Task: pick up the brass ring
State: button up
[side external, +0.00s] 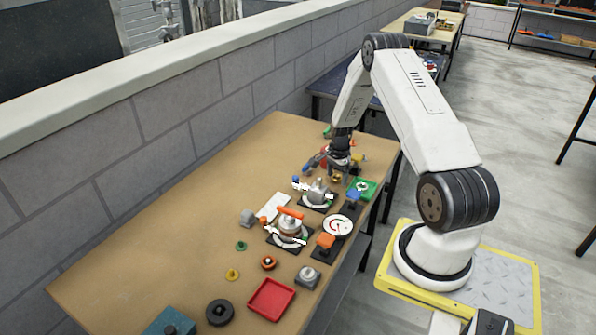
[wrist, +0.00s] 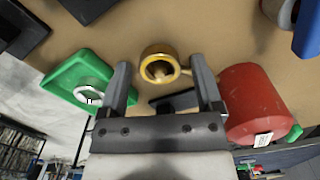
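The brass ring (wrist: 158,66) shows in the wrist view, just beyond my fingertips and between them, with a dark inside and some brass in its opening. In the side external view a small brass spot that looks like it (side external: 336,179) shows under my gripper (side external: 338,172), partly hidden. In the wrist view the two fingers of my gripper (wrist: 160,80) stand apart with nothing between them. I cannot tell the exact gap between the fingertips and the ring.
In the side external view a red tray (side external: 271,299), a dark puck (side external: 220,312) and several fixtures crowd the brown table (side external: 150,250). Its left part is clear.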

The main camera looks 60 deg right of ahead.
grip_shut()
jog(key=shift+r, duration=0.15)
jog(key=shift+r, duration=0.9)
jog(key=s+a+r, duration=0.6)
jog(key=s+r, duration=0.1)
jog(key=s+a+r, duration=0.3)
jog(key=r, duration=0.1)
jog(key=shift+s, duration=0.3)
jog(key=shift+a, duration=0.1)
jog(key=w, duration=0.4)
jog(key=w+a, duration=0.1)
jog(key=w, duration=0.3)
jog(key=w+a+r, duration=0.1)
jog(key=w, duration=0.3)
jog(key=shift+w, duration=0.1)
